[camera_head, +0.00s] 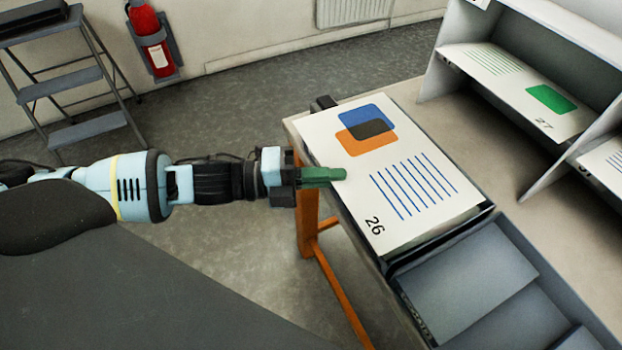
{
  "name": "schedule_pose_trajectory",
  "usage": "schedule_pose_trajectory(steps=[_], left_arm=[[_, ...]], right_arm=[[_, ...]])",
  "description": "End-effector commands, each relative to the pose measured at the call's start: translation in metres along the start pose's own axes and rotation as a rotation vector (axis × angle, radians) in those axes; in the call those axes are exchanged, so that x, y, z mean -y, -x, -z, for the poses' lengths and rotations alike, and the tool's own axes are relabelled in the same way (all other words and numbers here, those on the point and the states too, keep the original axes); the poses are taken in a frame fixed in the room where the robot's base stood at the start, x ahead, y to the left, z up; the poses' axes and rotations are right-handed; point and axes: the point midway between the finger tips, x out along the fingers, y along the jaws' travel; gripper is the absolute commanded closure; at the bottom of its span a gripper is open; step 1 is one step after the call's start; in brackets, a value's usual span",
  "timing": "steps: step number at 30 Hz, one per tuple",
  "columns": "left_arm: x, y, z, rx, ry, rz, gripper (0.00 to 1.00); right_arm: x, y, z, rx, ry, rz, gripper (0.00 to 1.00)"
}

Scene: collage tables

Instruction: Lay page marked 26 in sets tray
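The page marked 26 (398,170) is white, with overlapping blue and orange shapes and a block of blue lines. It lies flat on top of a dark-edged tray or stack (440,243) at the left edge of the table. I cannot tell whether this is the sets tray. My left gripper (325,175) comes in from the left, and its green fingertips overlap the page's left edge. Whether the fingers are closed on the page is unclear, as the lower side is hidden. My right gripper is not in view.
A grey shelf unit (560,32) at the upper right holds a page marked 27 (520,85) and another page (607,160). A grey stepped holder (470,285) is at the front. The tabletop (455,130) between page 26 and the shelves is bare.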

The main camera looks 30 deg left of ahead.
Motion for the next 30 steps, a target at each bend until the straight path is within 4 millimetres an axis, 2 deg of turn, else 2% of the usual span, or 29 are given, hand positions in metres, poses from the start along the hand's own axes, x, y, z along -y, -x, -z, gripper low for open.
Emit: schedule_pose_trajectory(steps=[1, 9, 23, 24, 28, 30], left_arm=[[-0.013, 0.002, 0.001, 0.001, 0.008, -0.005, 1.00], [-0.038, 0.002, 0.001, 0.001, 0.007, -0.005, 1.00], [-0.042, 0.002, 0.001, 0.001, 0.004, -0.003, 1.00], [-0.042, 0.002, 0.001, 0.001, 0.004, -0.003, 0.93], [-0.042, 0.002, 0.001, 0.001, 0.004, -0.003, 0.76], [-0.042, 0.002, 0.001, 0.001, 0.004, -0.003, 0.73]], right_arm=[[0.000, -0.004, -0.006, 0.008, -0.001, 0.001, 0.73], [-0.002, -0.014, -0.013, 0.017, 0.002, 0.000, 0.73], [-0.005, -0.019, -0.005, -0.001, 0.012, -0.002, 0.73], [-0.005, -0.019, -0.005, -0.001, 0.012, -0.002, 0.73], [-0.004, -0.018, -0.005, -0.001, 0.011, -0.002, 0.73], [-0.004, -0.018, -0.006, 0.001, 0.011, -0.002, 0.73]])
